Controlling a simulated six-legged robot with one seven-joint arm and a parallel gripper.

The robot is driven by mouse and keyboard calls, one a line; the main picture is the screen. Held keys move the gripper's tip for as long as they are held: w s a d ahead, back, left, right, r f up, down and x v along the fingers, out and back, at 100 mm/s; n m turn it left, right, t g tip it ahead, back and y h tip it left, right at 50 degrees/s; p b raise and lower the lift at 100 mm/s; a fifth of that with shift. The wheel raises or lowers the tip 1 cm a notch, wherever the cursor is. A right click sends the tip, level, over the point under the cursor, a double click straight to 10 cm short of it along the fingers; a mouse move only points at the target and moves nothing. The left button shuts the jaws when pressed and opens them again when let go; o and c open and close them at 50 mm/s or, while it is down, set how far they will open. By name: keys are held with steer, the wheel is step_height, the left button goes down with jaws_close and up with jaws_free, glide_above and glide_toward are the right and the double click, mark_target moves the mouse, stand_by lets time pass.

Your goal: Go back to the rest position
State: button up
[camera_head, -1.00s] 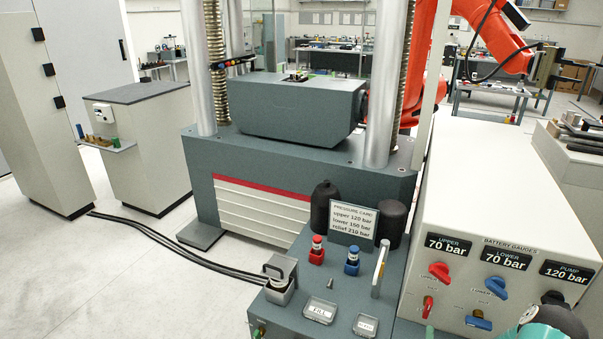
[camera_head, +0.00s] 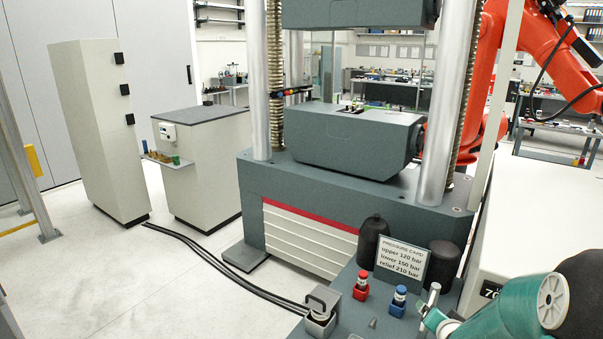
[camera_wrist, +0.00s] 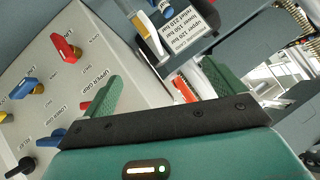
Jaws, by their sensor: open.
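My gripper (camera_wrist: 161,73) shows in the wrist view with its two green fingers spread apart and nothing between them. Beyond it is the white valve panel (camera_wrist: 40,65) with red, blue and yellow handles, seen tilted. The pressure card (camera_wrist: 172,20) is at the top of that view. In the head view my teal arm reaches in at the lower right and covers part of the console. The pressure card (camera_head: 402,262) stands upright there, reading upper 120, lower 150 and relief 210 bar.
The testing machine (camera_head: 340,190) rises behind, with an orange robot arm (camera_head: 490,90) at right. Hoses (camera_head: 225,265) cross the floor. Open floor (camera_head: 130,290) lies at left.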

steer(key=s+a+r+n+g, duration=0.1)
steer(key=s+a+r+n, duration=0.1)
steer(key=s+a+r, duration=0.4)
steer(key=s+a+r+n+g, duration=0.25)
steer(key=a+r, duration=0.25)
steer(key=r, duration=0.3)
steer(key=s+a+r+n+g+y, duration=0.1)
steer(key=s+a+r+n, duration=0.1)
steer(key=s, duration=0.6)
steer(key=s+a+r+n+y, duration=0.1)
steer(key=s+a+r+n, duration=0.1)
steer(key=s+a, duration=0.4)
steer(key=shift+s+a+r+n+g+y, duration=0.25)
steer(key=shift+s+r+n+g+y, duration=0.15)
steer(key=shift+s+r, duration=0.65)
